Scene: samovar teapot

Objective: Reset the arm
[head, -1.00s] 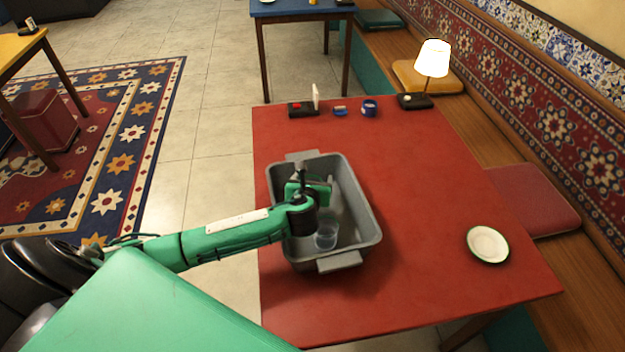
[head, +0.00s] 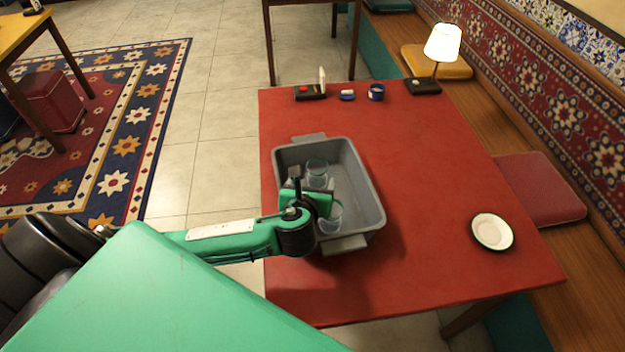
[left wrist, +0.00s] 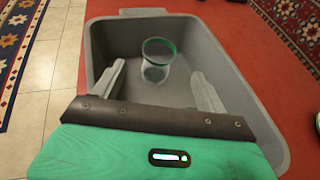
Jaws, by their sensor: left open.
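My left gripper (left wrist: 158,88) is open and empty, above the near part of the grey tub; its wrist hides part of the tub in the head view. The grey tub (head: 371,190) stands on the red table (head: 430,160). Inside it are two clear glasses: one (head: 317,172) with a dark green rim toward the far end, and one (head: 331,216) near the front, partly behind my gripper. The left wrist view shows a green-rimmed glass (left wrist: 157,60) upright in the tub, beyond the fingertips and apart from them. My right gripper is not in view.
A white plate (head: 492,231) lies at the table's right side. A lit lamp (head: 442,45), a blue cup (head: 376,92), a small blue dish (head: 347,95) and a black holder (head: 310,92) stand along the far edge.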

